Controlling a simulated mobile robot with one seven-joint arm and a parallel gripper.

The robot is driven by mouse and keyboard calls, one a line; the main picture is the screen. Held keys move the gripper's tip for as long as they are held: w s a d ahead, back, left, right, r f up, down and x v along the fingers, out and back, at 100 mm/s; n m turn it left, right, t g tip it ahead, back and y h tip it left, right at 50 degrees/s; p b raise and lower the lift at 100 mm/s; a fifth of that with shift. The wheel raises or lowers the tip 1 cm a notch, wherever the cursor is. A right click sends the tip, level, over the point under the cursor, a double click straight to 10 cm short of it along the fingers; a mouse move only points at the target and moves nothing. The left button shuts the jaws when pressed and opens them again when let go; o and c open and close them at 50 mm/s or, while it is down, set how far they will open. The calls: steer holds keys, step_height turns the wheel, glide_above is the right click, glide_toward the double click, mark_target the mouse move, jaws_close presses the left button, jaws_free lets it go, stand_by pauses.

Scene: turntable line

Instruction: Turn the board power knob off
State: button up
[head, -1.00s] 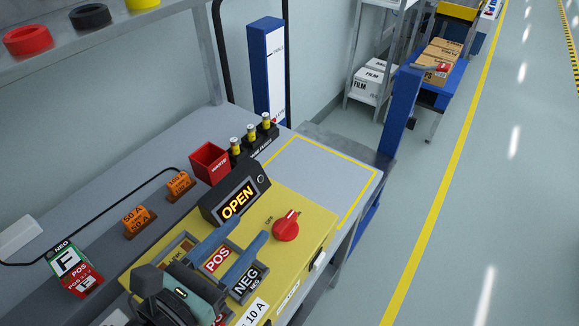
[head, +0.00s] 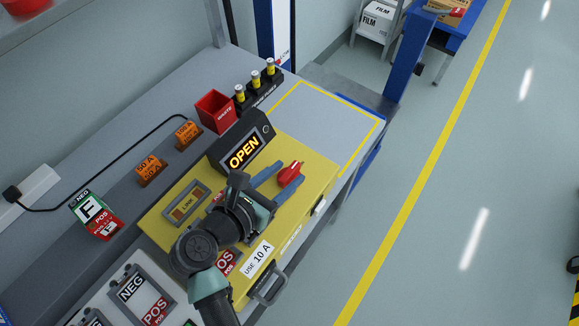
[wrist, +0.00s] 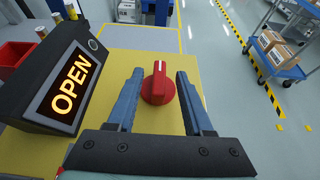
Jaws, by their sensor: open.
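The red power knob (head: 290,174) sits on the yellow board (head: 312,196), near its right end; in the wrist view the knob (wrist: 158,84) shows a white line on its raised grip. My gripper (head: 268,176) is open, its blue fingers pointing at the knob. In the wrist view the fingers (wrist: 158,92) stand on either side of the knob with a gap on both sides. The OFF and ON labels cannot be read now. A dark display (head: 243,153) on the board reads OPEN; it also shows in the wrist view (wrist: 70,84).
Orange 50 A and 100 A blocks (head: 150,169) lie left. A yellow-outlined grey area (head: 325,115) beyond the board is clear. A LINK part (head: 187,204) sits on the board.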

steer(key=shift+x, duration=1.1)
jaws_close()
